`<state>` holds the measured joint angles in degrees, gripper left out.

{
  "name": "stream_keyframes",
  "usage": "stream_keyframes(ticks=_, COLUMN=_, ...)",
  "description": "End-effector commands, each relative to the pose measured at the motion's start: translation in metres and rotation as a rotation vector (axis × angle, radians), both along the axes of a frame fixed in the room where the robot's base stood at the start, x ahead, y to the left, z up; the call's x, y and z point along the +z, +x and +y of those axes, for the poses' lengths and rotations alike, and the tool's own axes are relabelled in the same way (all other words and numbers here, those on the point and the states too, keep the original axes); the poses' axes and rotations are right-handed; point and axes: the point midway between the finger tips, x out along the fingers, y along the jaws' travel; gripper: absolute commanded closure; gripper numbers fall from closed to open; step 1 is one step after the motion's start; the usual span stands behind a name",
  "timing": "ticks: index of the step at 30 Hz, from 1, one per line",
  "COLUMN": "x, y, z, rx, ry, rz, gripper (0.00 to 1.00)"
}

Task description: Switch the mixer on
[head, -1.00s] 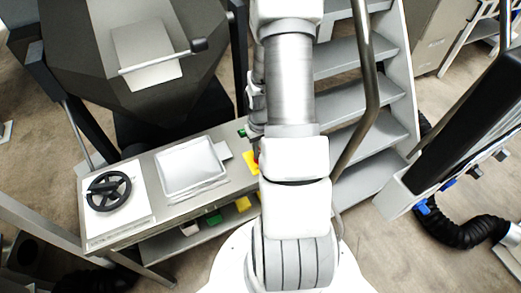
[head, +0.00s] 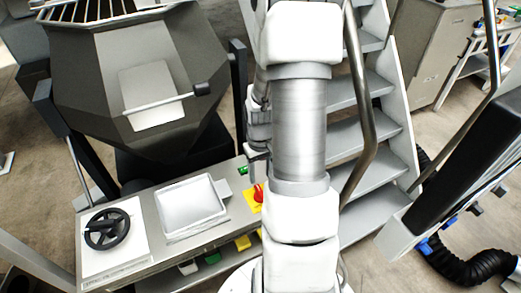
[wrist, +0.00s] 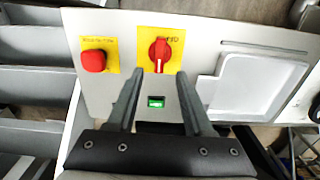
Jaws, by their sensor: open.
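The mixer is a large dark angular machine (head: 150,55) at the upper left of the head view. A red rotary knob (head: 258,193) on a yellow plate sits on its grey control panel (head: 232,212). In the wrist view the knob (wrist: 160,50) shows a white pointer line, upright in the picture. A green rectangular button (wrist: 156,102) lies below it and shows between the fingers. My gripper (wrist: 158,78) is open and empty, its fingertips on either side of the knob's lower end in the picture. Contact cannot be told. In the head view my arm partly hides the gripper (head: 256,152).
A red mushroom button (wrist: 93,61) on another yellow plate is left of the knob in the wrist view. A white tray (head: 190,207) and a black handwheel (head: 107,229) are on the panel. Metal steps with a handrail (head: 368,90) stand close on the right.

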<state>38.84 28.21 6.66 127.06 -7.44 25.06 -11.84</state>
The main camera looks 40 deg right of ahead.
Motion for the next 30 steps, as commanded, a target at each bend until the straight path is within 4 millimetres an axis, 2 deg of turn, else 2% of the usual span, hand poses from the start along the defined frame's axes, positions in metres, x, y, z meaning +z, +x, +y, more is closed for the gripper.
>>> stream_keyframes(ticks=1, x=0.013, y=0.001, z=-0.001, rx=-0.001, ry=-0.003, rz=-0.004, gripper=0.49)
stream_keyframes(ticks=6, x=0.049, y=0.001, z=-0.001, rx=-0.001, ry=-0.004, rz=-0.005, gripper=0.49)
stream_keyframes(ticks=12, x=0.08, y=0.001, z=-0.001, rx=-0.001, ry=-0.003, rz=-0.002, gripper=0.49)
stream_keyframes(ticks=18, x=0.093, y=0.0, z=0.0, rx=-0.001, ry=0.0, rz=-0.001, gripper=0.49)
stream_keyframes(ticks=30, x=0.093, y=0.0, z=0.0, rx=-0.001, ry=0.0, rz=0.0, gripper=0.49)
